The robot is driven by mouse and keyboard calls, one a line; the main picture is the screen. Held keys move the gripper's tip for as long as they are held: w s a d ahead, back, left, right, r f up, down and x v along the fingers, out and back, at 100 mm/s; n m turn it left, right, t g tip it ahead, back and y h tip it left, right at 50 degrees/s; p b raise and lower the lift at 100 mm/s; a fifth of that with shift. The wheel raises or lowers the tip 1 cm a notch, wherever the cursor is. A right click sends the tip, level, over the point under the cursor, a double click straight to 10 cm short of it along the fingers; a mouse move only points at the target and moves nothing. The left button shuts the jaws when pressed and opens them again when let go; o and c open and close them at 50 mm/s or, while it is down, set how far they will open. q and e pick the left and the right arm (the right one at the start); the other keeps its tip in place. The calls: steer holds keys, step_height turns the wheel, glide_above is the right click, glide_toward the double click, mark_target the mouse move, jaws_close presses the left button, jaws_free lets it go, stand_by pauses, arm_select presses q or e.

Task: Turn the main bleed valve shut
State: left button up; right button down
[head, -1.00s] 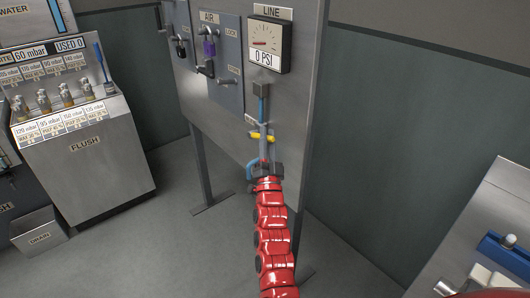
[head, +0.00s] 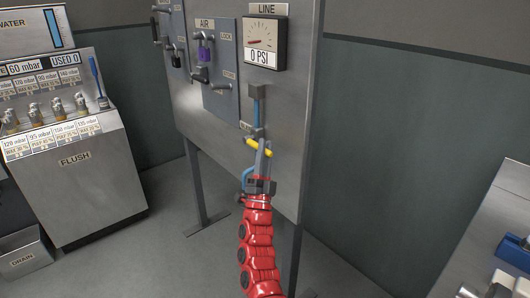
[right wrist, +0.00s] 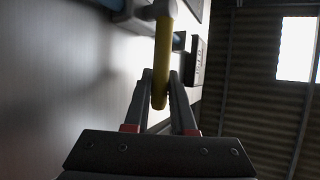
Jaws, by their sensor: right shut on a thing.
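The valve's yellow handle (head: 257,146) sits on the blue pipe (head: 257,108) below the LINE gauge (head: 265,42), which reads 0 PSI. The handle slants down to the right in the head view. My right gripper (head: 263,152) comes up from below and is shut on the handle. In the right wrist view the yellow handle (right wrist: 163,55) runs down between the two grey fingers of my right gripper (right wrist: 161,80). The fingers hide part of the handle in the head view. My left gripper is not in view.
The steel panel (head: 205,110) stands on legs and carries the AIR board (head: 222,85) with a purple padlock (head: 205,50). The FLUSH cabinet (head: 75,185) is at left. A grey bench (head: 475,240) is at right. The floor between is clear.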

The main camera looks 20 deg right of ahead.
steer(key=shift+f, duration=0.1)
steer(key=c, duration=0.8)
jaws_free()
steer(key=shift+o, duration=0.2)
steer(key=v, duration=1.7)
steer(key=shift+f, duration=0.2)
steer(key=shift+s, duration=0.1)
